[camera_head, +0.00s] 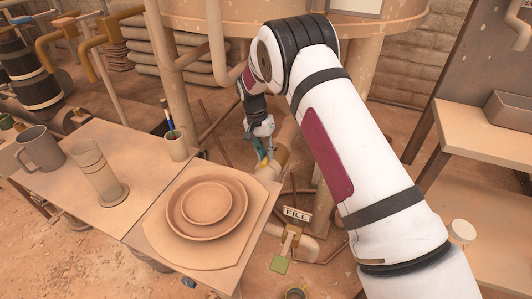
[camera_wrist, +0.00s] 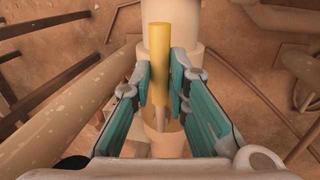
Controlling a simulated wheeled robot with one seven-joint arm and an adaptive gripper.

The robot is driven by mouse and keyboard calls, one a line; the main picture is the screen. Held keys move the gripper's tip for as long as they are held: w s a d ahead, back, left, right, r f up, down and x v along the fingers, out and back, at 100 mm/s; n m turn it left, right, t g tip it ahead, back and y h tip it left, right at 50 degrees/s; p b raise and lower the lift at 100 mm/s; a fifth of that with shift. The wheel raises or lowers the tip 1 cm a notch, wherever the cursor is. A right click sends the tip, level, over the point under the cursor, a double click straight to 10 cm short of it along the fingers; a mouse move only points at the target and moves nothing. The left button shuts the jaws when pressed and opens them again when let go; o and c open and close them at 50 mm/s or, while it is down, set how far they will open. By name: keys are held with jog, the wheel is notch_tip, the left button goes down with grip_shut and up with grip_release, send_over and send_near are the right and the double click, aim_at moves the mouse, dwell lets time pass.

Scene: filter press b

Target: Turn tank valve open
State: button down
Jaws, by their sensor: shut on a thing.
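The tank valve's yellow lever (camera_wrist: 160,45) shows in the middle of the wrist view. It runs roughly in line with the pale pipe (camera_wrist: 187,12) behind it. My gripper (camera_wrist: 161,78) is shut on the lever, with one teal-padded finger on each side. In the head view my gripper (camera_head: 262,148) is low beneath the big tank (camera_head: 215,22), beside the table's far corner. There the lever is small and mostly covered by the fingers. The lower end of the lever and the valve body are partly hidden between the fingers.
A table (camera_head: 115,145) on the left holds a mug (camera_head: 40,148), a glass (camera_head: 97,172), a pen cup (camera_head: 176,146) and stacked plates (camera_head: 206,203). A FILL sign (camera_head: 297,214) stands nearer me. Tank legs and pipes crowd around my gripper.

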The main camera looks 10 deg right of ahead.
jog(key=shift+a, duration=0.1)
jog(key=c, duration=1.6)
grip_release()
jog(key=shift+o, duration=0.2)
jog(key=shift+s+d+n, duration=0.2)
jog(key=shift+d+n, duration=0.15)
jog(key=shift+n, duration=0.15)
jog(key=w+d+n+t+p, duration=0.25)
jog(key=d+n+p, duration=0.25)
jog(key=d+n, duration=0.85)
jog(key=s+r, duration=0.5)
jog(key=r, duration=0.3)
jog(key=s+r+h, duration=0.1)
jog(key=s+r, duration=0.5)
jog(key=r, duration=0.3)
jog(key=s+a+r, duration=0.1)
jog(key=s+r, duration=0.5)
jog(key=r, duration=0.3)
jog(key=shift+s+h, duration=0.15)
jog(key=shift+h, duration=0.25)
